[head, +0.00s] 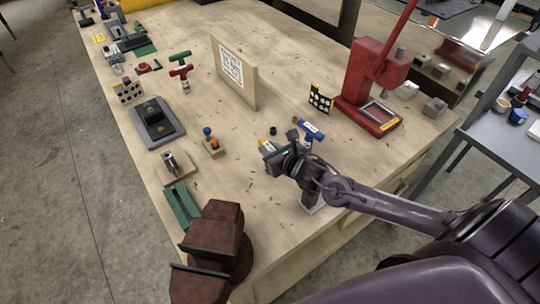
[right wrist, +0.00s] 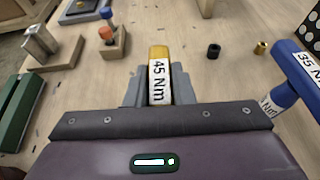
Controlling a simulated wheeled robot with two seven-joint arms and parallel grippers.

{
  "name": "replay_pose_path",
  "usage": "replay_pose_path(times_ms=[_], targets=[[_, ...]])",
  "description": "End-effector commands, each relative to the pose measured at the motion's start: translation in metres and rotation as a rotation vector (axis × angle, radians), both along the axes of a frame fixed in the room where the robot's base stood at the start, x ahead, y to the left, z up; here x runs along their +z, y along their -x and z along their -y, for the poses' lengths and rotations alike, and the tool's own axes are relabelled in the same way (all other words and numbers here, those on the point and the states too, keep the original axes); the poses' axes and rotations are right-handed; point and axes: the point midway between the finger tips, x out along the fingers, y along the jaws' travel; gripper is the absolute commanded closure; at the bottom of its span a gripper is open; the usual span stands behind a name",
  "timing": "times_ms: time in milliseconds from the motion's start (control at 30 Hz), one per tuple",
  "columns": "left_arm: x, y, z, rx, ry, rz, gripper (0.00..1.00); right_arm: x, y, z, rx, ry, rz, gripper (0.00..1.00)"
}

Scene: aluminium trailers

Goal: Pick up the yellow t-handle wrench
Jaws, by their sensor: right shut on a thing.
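The yellow t-handle wrench (right wrist: 159,54) sits between the fingers of my right gripper (right wrist: 158,88) in the right wrist view, its white "45 Nm" label facing the camera. In the head view only a small yellow end of the wrench (head: 264,143) shows beside my right gripper (head: 271,150). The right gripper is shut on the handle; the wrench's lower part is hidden. A blue t-handle wrench (head: 311,129) stands just beyond the gripper, and it shows at the right of the wrist view (right wrist: 290,75). My left gripper is not in view.
A red press (head: 367,85) stands at the back right of the wooden bench (head: 222,142). A rust-brown vise (head: 215,243) is at the near left corner. A white-faced upright board (head: 233,70) stands mid-bench. Red and green t-handles (head: 180,70) stand farther left.

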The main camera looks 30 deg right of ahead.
Motion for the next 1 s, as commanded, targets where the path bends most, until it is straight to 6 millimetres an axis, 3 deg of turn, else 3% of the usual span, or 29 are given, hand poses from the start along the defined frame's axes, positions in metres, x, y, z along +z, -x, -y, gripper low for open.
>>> replay_pose_path(times_ms=[367,567,667,1000], targets=[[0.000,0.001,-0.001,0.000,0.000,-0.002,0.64,0.003,-0.001,0.000,0.000,0.000,0.004,1.00],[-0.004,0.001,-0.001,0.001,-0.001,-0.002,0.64,0.017,-0.001,0.001,0.002,0.001,0.006,1.00],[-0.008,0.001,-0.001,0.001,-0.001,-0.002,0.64,0.035,-0.001,0.000,0.003,0.003,0.008,1.00],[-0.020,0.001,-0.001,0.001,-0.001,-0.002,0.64,0.137,-0.001,0.000,0.003,0.006,0.011,1.00]])
